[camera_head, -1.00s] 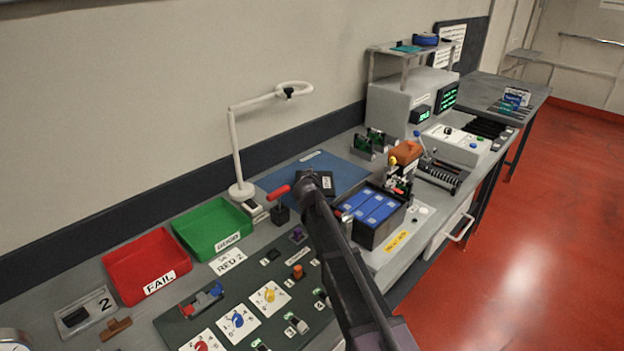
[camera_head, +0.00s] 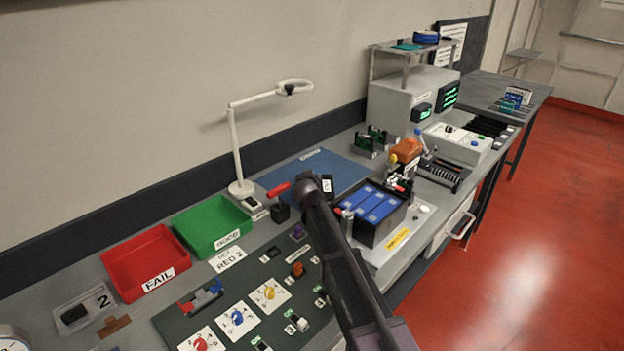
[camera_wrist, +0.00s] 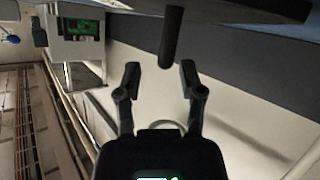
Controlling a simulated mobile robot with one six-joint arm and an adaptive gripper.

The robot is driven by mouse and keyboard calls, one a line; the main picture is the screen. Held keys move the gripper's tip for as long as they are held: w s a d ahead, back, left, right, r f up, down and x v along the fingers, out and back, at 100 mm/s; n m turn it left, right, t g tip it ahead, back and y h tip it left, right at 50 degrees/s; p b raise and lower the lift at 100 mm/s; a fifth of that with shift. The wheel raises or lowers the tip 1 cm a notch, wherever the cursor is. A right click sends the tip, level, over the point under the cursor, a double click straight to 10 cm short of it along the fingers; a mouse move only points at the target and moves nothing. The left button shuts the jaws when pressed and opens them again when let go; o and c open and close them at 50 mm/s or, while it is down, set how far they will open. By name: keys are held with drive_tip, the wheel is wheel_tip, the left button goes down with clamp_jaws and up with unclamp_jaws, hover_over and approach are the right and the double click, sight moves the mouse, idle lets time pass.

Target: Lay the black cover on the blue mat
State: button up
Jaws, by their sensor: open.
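The blue mat (camera_head: 318,168) lies flat on the bench by the wall. My gripper (camera_wrist: 161,76) is open, with its two dark fingers apart in the wrist view. In the head view my arm ends at the mat's near edge and its fingers cannot be made out. A small black piece with a white label (camera_head: 327,185) shows just right of my arm's end; I cannot tell whether it is the black cover. A dark rounded rod (camera_wrist: 171,38) stands beyond and between the fingertips in the wrist view, not clearly touching either finger.
A red-handled lever (camera_head: 280,202) stands close left of my arm. A black case with blue cells (camera_head: 374,207) is close on the right. A red tray (camera_head: 145,262) and green tray (camera_head: 211,226) lie left. A white lamp (camera_head: 237,150) stands behind; green boards (camera_head: 372,138) are beyond the mat.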

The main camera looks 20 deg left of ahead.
drive_tip(key=shift+r, duration=0.2)
drive_tip(key=shift+r+p, duration=0.45)
drive_tip(key=shift+p, duration=0.2)
drive_tip(key=p+v, duration=0.4)
drive_tip(key=v, duration=0.8)
drive_tip(key=shift+r+p, duration=0.1)
drive_tip(key=shift+p, duration=0.2)
